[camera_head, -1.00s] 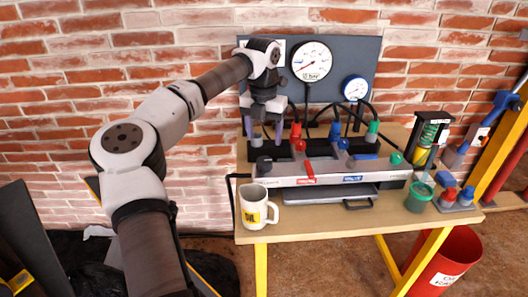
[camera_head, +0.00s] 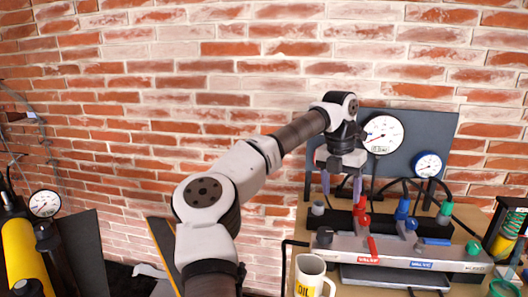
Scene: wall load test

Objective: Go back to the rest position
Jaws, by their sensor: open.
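My arm reaches from the bottom of the picture up and right to the bench. My gripper (camera_head: 341,188) points down over the left part of the bench, in front of the dark gauge panel (camera_head: 432,140). Its two purplish fingers are apart, with nothing seen between them. The fingertips are close to the black hose manifold (camera_head: 345,221), just left of a red hose fitting (camera_head: 364,205). I cannot tell if they touch anything.
A white mug (camera_head: 311,277) stands at the front left. Round gauges (camera_head: 382,135) stand behind. A yellow cylinder (camera_head: 24,258) with a gauge is at far left. Brick wall fills the back.

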